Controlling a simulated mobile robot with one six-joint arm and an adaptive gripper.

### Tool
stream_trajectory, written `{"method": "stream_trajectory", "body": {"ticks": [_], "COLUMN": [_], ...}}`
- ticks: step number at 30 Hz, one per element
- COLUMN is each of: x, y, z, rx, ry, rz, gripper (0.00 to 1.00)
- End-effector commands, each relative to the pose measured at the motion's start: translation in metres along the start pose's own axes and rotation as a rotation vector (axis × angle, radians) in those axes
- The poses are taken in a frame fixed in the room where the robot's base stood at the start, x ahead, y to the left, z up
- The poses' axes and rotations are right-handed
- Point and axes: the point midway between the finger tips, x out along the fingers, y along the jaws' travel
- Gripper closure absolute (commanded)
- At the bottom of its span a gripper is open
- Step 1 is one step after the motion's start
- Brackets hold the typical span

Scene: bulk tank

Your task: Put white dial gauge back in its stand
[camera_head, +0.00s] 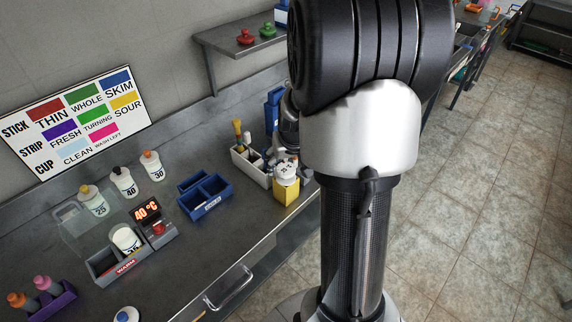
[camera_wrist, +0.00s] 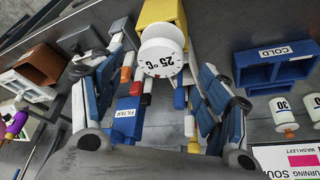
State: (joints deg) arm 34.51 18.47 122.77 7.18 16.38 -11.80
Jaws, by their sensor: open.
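The white dial gauge (camera_wrist: 161,58) has a round face reading 25 °C. In the wrist view it lies between the fingers of my gripper (camera_wrist: 158,78), which is open, with a finger apart on each side. The yellow block-shaped stand (camera_wrist: 165,14) is right behind the gauge. In the head view the white gauge (camera_head: 287,171) shows at the top of the yellow stand (camera_head: 286,191), near the bench front. I cannot tell whether the gauge is seated in it. My arm hides most of my gripper in the head view.
A pale caddy (camera_head: 248,166) with brushes and markers stands left of the yellow stand. A blue divided bin (camera_head: 205,196), labelled COLD in the wrist view, is further left. Bottles (camera_head: 124,182) and a warmer box (camera_head: 106,264) stand beyond. Bench between bin and yellow stand is partly clear.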

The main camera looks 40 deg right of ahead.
Motion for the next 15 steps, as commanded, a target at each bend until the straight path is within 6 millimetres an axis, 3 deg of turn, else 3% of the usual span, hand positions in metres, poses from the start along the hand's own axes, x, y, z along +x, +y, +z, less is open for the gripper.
{"method": "stream_trajectory", "body": {"ticks": [1,6,12,15], "x": [-0.016,-0.047,-0.066,-0.081], "y": [0.000,0.000,-0.001,-0.013], "z": [-0.002,-0.002,0.000,0.003], "rx": [0.000,0.001,-0.001,-0.023], "ry": [0.003,0.003,-0.001,0.004], "rz": [0.000,0.000,-0.001,-0.010], "gripper": [0.31,0.31,0.31,0.31]}}
